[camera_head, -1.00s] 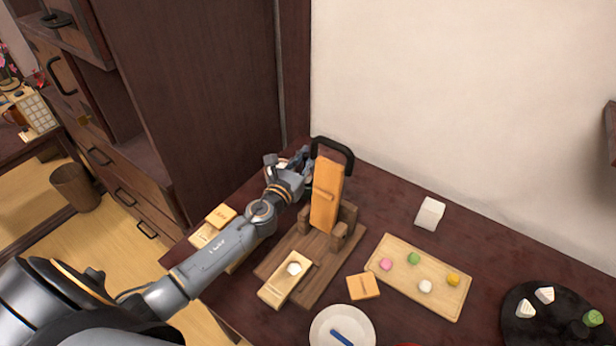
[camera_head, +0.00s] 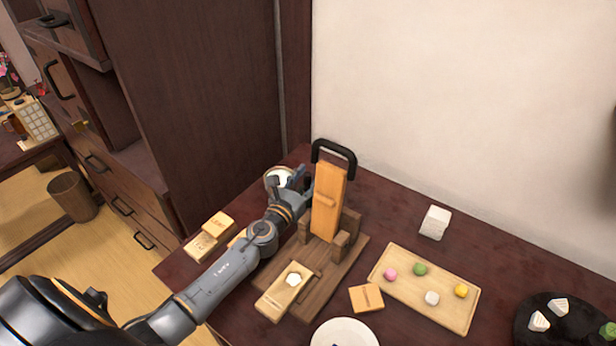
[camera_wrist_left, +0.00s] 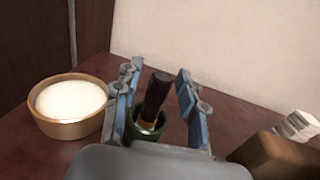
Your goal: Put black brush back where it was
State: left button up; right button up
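The black brush (camera_wrist_left: 155,95) shows in the left wrist view as a dark handle standing, slightly tilted, in a small dark green cup (camera_wrist_left: 144,127). My left gripper (camera_wrist_left: 158,78) is open, with one finger on each side of the brush and a visible gap to the handle. In the head view my left gripper (camera_head: 296,180) is beside the upright wooden press, near the back of the table. The brush and cup cannot be made out there. The lower brush end is hidden in the cup. My right gripper is not in view.
A white-filled round bowl (camera_wrist_left: 68,108) stands left of the gripper. The wooden press (camera_head: 327,205) with a black handle stands close on its right. A wooden tray (camera_head: 440,302) with several coloured balls and a white block (camera_head: 434,222) lie further right. The wall is behind.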

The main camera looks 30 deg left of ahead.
pick_arm(q)
jog(key=shift+s+r, duration=0.1)
jog(key=shift+r, duration=0.1)
jog(key=s+b, duration=0.1)
jog(key=s, duration=1.1)
jog(key=shift+d, duration=0.1)
jog(key=shift+w, duration=0.1)
